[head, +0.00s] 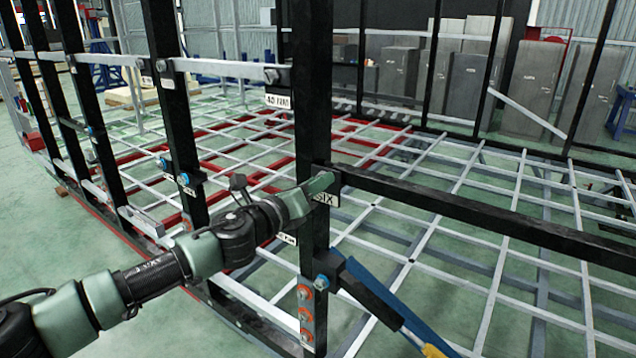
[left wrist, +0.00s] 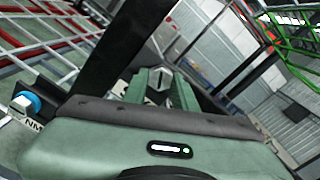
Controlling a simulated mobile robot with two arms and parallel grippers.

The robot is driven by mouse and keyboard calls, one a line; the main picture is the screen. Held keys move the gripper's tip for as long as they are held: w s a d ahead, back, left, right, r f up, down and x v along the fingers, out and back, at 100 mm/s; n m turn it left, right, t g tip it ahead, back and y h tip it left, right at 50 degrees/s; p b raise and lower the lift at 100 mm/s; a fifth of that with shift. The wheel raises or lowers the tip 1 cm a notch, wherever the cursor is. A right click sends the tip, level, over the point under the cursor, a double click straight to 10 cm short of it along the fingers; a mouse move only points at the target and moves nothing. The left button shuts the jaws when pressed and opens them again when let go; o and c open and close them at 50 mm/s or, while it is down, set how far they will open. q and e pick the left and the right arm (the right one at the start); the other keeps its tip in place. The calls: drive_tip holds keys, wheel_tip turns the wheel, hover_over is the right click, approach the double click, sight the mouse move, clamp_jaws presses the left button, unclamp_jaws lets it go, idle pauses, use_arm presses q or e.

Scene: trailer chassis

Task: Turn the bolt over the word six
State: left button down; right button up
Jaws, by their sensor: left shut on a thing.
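The black upright post (head: 313,100) stands in the middle of the head view. A white label reading SIX (head: 327,199) is on it, partly covered by my left gripper (head: 322,184). My left arm comes in from the lower left, and its fingers reach the post just above that label. In the left wrist view my left gripper (left wrist: 160,92) is shut, its green fingers either side of a grey bolt head (left wrist: 159,84). The bolt itself is hidden behind the gripper in the head view. My right gripper is not in view.
Another bolt (head: 271,75) sits above a white label (head: 278,101). A black beam (head: 480,217) runs right from the post. A blue and yellow bar (head: 385,300) slants below it.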

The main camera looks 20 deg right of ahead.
use_arm(q)
drive_tip(key=shift+f, duration=0.35)
drive_tip(key=c, duration=1.4)
unclamp_jaws()
drive_tip(key=shift+c, duration=0.2)
drive_tip(key=o, duration=0.3)
drive_tip(key=shift+a+r, duration=0.1)
drive_tip(key=shift+s+a+r, duration=0.1)
drive_tip(key=shift+a+r, duration=0.05)
drive_tip(key=shift+r, duration=0.05)
drive_tip(key=b+v, duration=0.1)
drive_tip(key=v, duration=0.6)
drive_tip(key=shift+s+a+b, duration=0.25)
drive_tip(key=shift+a+b, duration=0.1)
drive_tip(key=shift+b, duration=0.05)
drive_tip(key=shift+f, duration=0.1)
